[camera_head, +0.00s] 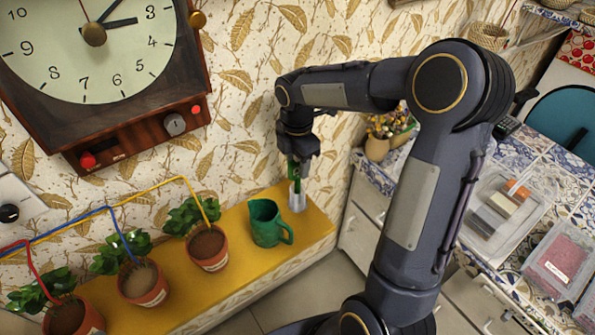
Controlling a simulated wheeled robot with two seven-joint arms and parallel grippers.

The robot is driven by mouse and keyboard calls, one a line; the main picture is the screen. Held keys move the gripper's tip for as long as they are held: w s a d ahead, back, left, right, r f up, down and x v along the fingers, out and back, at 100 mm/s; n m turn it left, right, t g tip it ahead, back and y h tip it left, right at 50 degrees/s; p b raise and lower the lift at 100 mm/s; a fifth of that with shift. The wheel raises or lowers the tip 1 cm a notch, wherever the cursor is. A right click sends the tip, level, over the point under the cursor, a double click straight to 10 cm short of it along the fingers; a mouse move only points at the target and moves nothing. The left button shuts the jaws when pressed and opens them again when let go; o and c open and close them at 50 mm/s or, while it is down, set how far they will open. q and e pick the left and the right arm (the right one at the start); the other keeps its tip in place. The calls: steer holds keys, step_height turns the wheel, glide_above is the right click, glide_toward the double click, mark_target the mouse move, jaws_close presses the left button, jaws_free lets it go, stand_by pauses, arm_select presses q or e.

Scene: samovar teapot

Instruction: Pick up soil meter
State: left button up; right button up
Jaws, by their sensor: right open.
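A narrow green object, which looks like the soil meter (293,170), stands upright in a clear or pale holder (297,198) near the right end of the yellow shelf (318,225). My right gripper (298,157) points down over its top and is open. The fingers overlap the upper part of the green object in the picture. I cannot tell whether they touch it. My left gripper is not in view.
A green pitcher (266,225) stands just left of the holder. Potted plants (207,245) with coloured tubes line the shelf farther left. A large clock (95,75) hangs above. A tiled counter (510,150) with plastic boxes (502,212) is at right.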

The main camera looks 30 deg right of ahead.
jaws_close()
